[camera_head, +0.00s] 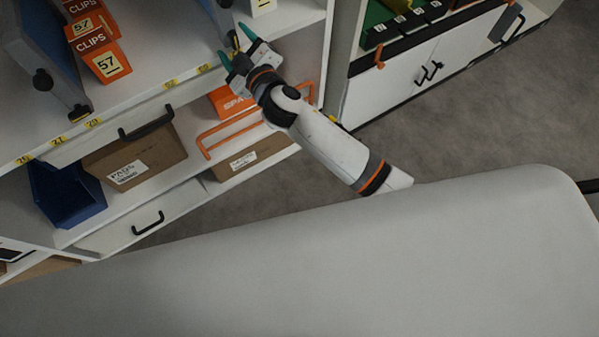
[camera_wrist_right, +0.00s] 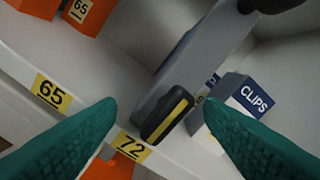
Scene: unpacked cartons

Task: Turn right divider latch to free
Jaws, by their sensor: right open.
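The right divider (camera_wrist_right: 196,58) is a blue-grey upright panel on the shelf. Its latch (camera_wrist_right: 168,117) is a black rounded bar with a yellow stripe, at the panel's front lower end near the shelf edge. The latch lies lengthwise, slanting up to the right in the right wrist view. My right gripper (camera_head: 235,46) is open at the shelf's front edge, its teal fingers to either side of the latch. In the right wrist view the fingertips (camera_wrist_right: 160,106) show a gap on each side of the latch. Contact is not visible. My left gripper is not in view.
A blue-and-white CLIPS box (camera_wrist_right: 232,105) stands close right of the divider. Orange CLIPS boxes (camera_head: 97,50) and another divider (camera_head: 45,45) stand at the left. Cartons (camera_head: 135,158) and a blue bin (camera_head: 65,190) fill the lower shelf. Grey floor (camera_head: 480,110) is open at right.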

